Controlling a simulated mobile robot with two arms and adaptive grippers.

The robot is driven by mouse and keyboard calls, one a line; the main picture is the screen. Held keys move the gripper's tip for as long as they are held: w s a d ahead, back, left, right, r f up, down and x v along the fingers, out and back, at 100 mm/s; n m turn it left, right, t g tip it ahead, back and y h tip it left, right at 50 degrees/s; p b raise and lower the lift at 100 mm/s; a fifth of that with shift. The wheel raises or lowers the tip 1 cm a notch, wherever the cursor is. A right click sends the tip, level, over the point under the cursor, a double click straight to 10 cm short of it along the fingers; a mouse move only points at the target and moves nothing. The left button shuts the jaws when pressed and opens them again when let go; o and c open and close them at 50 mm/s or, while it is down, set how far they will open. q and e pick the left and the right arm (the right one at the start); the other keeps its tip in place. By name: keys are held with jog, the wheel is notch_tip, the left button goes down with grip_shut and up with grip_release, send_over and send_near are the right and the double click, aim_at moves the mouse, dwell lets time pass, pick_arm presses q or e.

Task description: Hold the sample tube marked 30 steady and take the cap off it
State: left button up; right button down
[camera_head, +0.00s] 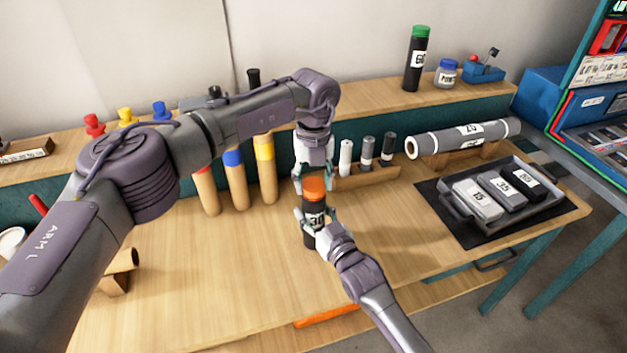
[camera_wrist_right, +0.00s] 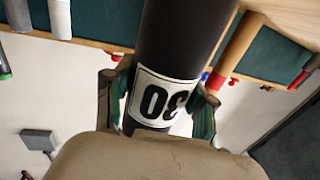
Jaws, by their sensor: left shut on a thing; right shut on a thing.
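The sample tube marked 30 (camera_head: 314,236) is dark and stands upright near the middle of the bench in the head view. Its orange cap (camera_head: 314,193) sits at its top. My left gripper (camera_head: 314,184) comes down from above and is shut on the orange cap. My right gripper (camera_head: 317,217) comes from the front and is shut around the tube's body. In the right wrist view the tube (camera_wrist_right: 186,40) runs between the fingers of my right gripper (camera_wrist_right: 160,103), with the white 30 label between them. The cap is out of that view.
A small rack (camera_head: 368,184) with several small tubes stands behind to the right. A grey roll marked 20 (camera_head: 440,143) lies beyond it. A tray (camera_head: 462,222) of marked blocks rests on a dark mat at right. The bench front is mostly clear.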

aim_at(313, 184)
pick_arm(q)
jog(key=n, duration=0.4)
jog(key=shift+r, duration=0.2)
dwell(0.4)
jog(key=shift+r, duration=0.95)
jog(key=shift+r, duration=2)
pick_arm(e)
jog(key=shift+c, duration=1.4)
grip_release()
